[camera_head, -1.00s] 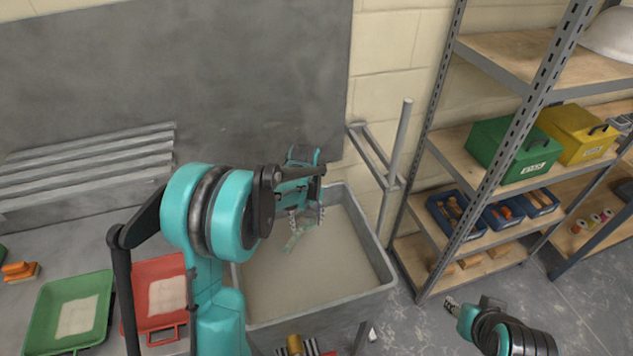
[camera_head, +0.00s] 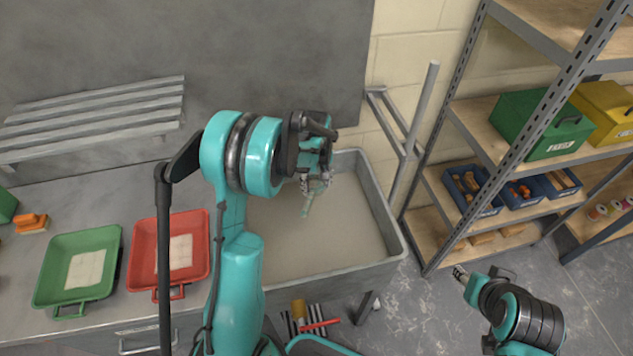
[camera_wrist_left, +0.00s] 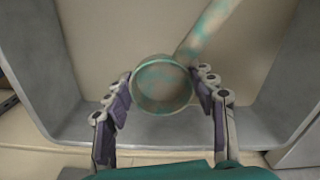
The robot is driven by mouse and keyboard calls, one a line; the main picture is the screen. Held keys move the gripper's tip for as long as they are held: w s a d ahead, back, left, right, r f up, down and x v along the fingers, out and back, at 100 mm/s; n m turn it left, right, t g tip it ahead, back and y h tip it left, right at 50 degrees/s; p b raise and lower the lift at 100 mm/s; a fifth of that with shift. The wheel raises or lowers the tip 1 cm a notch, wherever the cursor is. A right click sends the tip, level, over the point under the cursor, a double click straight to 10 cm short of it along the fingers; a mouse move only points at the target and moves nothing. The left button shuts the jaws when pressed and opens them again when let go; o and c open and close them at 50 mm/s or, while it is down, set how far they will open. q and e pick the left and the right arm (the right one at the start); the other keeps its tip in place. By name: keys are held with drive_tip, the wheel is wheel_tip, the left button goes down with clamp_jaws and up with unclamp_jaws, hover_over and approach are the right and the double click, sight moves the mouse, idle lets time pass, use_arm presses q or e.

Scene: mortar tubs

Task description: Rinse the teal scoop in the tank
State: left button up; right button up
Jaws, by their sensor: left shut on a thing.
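The teal scoop (camera_head: 308,203) is in my left gripper (camera_head: 318,180), over the grey tank (camera_head: 335,278) in the head view. In the left wrist view, the scoop's round cup (camera_wrist_left: 162,84) lies between the fingers of my left gripper (camera_wrist_left: 163,92), and its handle points up and right. Brownish smears cover patches of the cup and handle. The tank holds dull beige, murky liquid. I cannot tell whether the scoop touches it. My right gripper (camera_head: 461,274) is low at the right, away from the tank, too small to read.
A red tray (camera_head: 143,262) and a green tray (camera_head: 48,275) stand on the bench left of the tank. A metal shelf with boxes, including a green one (camera_head: 537,125), stands to the right. Brushes or tools (camera_head: 300,312) are in front of the tank.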

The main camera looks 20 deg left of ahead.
use_arm(q)
wheel_tip(320, 180, down, 16)
drive_tip(key=b, duration=0.9)
drive_tip(key=shift+r, duration=0.15)
idle(1.7)
drive_tip(key=shift+r+p, duration=6.5)
drive_tip(key=shift+r, duration=4.25)
